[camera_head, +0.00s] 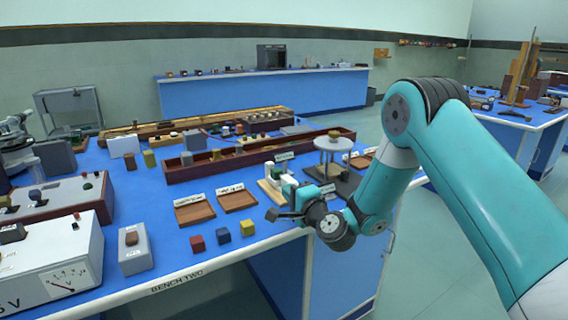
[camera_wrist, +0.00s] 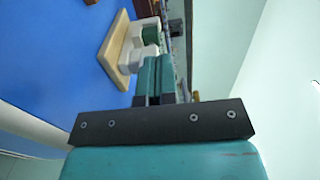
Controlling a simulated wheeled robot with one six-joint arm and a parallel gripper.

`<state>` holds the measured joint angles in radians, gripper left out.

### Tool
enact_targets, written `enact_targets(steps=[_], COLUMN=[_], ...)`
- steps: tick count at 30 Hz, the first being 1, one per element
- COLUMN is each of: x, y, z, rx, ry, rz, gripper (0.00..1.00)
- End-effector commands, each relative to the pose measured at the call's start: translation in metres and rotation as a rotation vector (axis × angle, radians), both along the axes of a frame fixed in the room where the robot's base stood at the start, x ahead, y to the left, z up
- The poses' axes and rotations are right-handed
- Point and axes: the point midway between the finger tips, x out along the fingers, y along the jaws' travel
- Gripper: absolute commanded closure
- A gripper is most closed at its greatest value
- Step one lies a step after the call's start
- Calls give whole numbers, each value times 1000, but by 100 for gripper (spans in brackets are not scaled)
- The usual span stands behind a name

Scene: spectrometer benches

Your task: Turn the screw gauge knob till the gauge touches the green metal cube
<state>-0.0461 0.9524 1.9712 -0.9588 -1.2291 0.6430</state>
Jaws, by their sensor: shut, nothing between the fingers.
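The screw gauge (camera_head: 268,172) is a pale, whitish device on a light wooden board (camera_head: 265,190) near the right end of the bench. In the wrist view the wooden board (camera_wrist: 112,55) shows with the white gauge body (camera_wrist: 138,60) and a dark green block (camera_wrist: 151,35), probably the green metal cube, on it. In the head view the green cube (camera_head: 288,180) is small and partly hidden. My gripper (camera_head: 280,214) is just in front of the board. In the wrist view its teal fingers (camera_wrist: 156,70) are shut and empty, overlapping the gauge's near end. I cannot tell whether they touch it. The knob is not clear.
Red (camera_head: 197,243), blue (camera_head: 223,236) and yellow (camera_head: 247,228) cubes lie near the front edge, left of my gripper. Two wooden trays (camera_head: 237,201) lie behind them. A round-topped stand (camera_head: 333,144) is right of the gauge, and a long wooden trough (camera_head: 200,172) is behind.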

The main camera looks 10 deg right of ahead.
Motion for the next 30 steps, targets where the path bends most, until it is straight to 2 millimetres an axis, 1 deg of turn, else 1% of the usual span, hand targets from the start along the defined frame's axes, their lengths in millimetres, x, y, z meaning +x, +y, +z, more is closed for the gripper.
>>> enact_targets(steps=[1,6,15,18,26,29,30], x=[-4,-17,-40,-43,-44,-48,-52], y=[-4,-14,-22,-22,-20,-11,-3], z=[-9,-11,-10,-9,-7,0,5], rx=[0,-2,-4,-4,-5,-36,-66], ry=[4,10,11,15,15,14,15], rz=[-4,-12,-13,-11,-8,32,70], gripper=[100,100,100,100,100,100,100])
